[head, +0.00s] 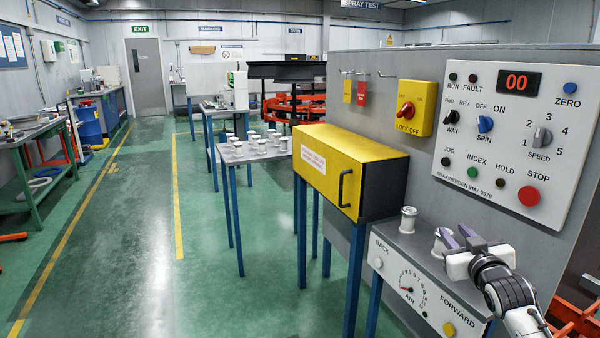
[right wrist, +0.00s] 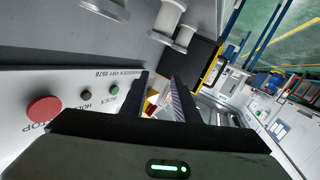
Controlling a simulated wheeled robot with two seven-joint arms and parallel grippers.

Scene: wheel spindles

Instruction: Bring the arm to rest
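My right gripper (head: 458,235) is above the grey bench with the air dial, in front of the control panel (head: 520,140). Its two purple-grey fingers are apart, with nothing held between them; the right wrist view also shows the gap between the fingers (right wrist: 162,95). A pale spindle (head: 439,246) stands on the bench just behind the fingers, partly hidden by them. Another spindle (head: 408,219) stands upright to its left. In the right wrist view two pale spindles (right wrist: 168,20) show beyond the fingers, clear of them. My left gripper is not in view.
The yellow box (head: 325,165) with a black handle stands left of the bench. A lock-off switch (head: 413,108) is on the grey wall. A small table (head: 245,155) with several spindles stands further back. Green floor at left is open.

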